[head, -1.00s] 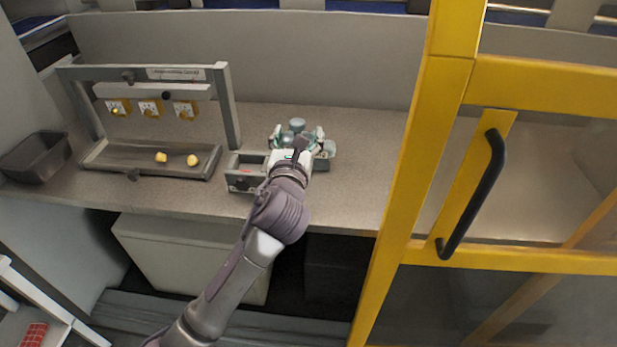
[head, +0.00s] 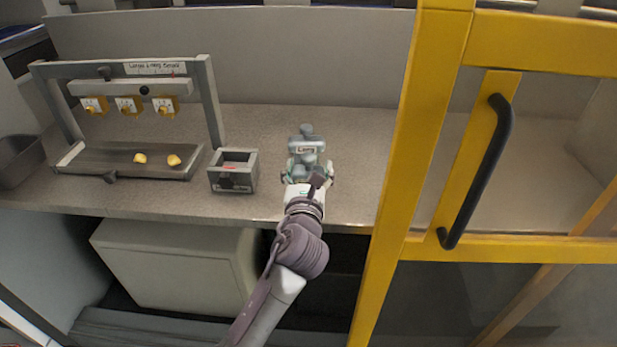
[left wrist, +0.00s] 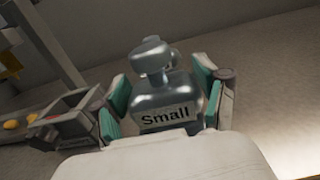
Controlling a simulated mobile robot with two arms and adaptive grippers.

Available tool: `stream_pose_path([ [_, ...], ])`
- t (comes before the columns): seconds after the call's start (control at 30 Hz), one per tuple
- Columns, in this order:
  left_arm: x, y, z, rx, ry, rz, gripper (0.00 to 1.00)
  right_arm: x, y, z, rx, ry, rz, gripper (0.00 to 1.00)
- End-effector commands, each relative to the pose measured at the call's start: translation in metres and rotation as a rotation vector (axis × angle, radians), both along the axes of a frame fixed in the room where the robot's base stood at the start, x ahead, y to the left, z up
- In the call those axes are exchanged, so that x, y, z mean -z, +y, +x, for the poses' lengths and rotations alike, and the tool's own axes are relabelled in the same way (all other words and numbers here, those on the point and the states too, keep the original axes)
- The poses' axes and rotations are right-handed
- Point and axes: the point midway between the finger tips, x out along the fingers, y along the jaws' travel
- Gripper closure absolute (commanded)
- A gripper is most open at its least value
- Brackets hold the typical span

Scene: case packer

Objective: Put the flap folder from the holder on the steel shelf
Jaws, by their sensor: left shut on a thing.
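The flap folder (head: 306,147) is a blue-grey metal piece with a rounded top and a "Small" label. It also fills the middle of the left wrist view (left wrist: 165,92). My left gripper (head: 308,174) is shut on it, with one green-padded finger on each side. The folder is over the counter, to the right of the holder; I cannot tell how high. The holder (head: 232,182) is an open grey box with a dark knob on its front, and its inside looks empty. I cannot pick out the steel shelf for sure. My right gripper is out of view.
A dark bin (head: 18,160) is at far left. A yellow guard frame (head: 398,150) with a black handle blocks the right.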

Motion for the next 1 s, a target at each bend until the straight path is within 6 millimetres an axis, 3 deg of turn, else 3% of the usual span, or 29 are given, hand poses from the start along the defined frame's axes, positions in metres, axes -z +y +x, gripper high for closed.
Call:
stream_pose_path([
  [0.1,0.016,0.0,0.0,-0.001,-0.001,0.0,0.83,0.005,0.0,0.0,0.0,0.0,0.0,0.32],
  [0.47,0.019,0.0,0.0,0.001,-0.002,0.001,0.83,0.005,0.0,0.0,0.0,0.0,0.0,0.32],
  [0.5,0.021,0.0,0.0,0.0,0.001,0.001,0.24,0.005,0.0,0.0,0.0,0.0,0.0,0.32],
  [0.6,0.021,0.0,0.0,0.0,0.002,0.001,0.08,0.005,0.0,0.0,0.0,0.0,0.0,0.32],
  [0.63,0.021,0.0,0.0,0.0,0.002,0.001,0.03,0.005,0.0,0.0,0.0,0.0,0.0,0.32],
  [1.0,0.018,0.0,0.0,0.0,0.001,-0.001,0.03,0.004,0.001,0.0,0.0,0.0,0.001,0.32],
])
